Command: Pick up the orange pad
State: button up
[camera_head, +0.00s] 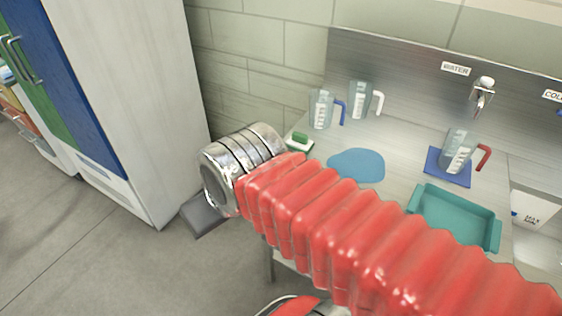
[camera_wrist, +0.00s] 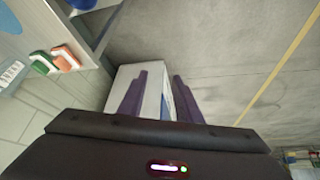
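The orange pad (camera_wrist: 66,57) lies on the counter in the upper left of the wrist view, beside a green pad (camera_wrist: 42,62). In the head view the green pad (camera_head: 300,141) shows near the counter's left end, and the orange pad is not visible, likely behind my red arm. My gripper (camera_wrist: 160,76) shows two purple fingers standing apart, with nothing between them. It points past the counter's edge, well to the right of the orange pad in the wrist view, and is not touching it.
The steel counter holds two clear jugs (camera_head: 321,108) (camera_head: 361,99), a blue round mat (camera_head: 356,165), a jug with a red handle (camera_head: 457,151) on a blue square mat (camera_head: 434,166), and a teal tray (camera_head: 428,200). A tall cabinet (camera_head: 130,90) stands left; open floor (camera_head: 100,260) lies before it.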

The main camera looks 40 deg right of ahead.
jog(key=shift+o, duration=1)
jog(key=w+d+f+m+g+y, duration=0.1)
jog(key=w+d+f+m+y, duration=0.25)
jog(key=d+m, duration=0.4)
jog(key=w+d+f+m+y, duration=0.25)
jog(key=d+f+m, duration=0.2)
jog(key=m, duration=0.55)
jog(key=d+f+m+t, duration=0.1)
jog(key=d+m+t, duration=0.1)
jog(key=d+m, duration=0.3)
jog(key=d+f+m+t+h, duration=0.1)
jog(key=d+m+t, duration=0.2)
jog(key=d, duration=0.7)
jog(key=s+d+f+m+t, duration=0.1)
jog(key=d+m+t, duration=0.2)
jog(key=d+m, duration=0.3)
jog(key=shift+s+d+m+h, duration=0.1)
jog(key=shift+d+m+h, duration=0.25)
jog(key=shift+d, duration=0.9)
jog(key=shift+a, duration=0.1)
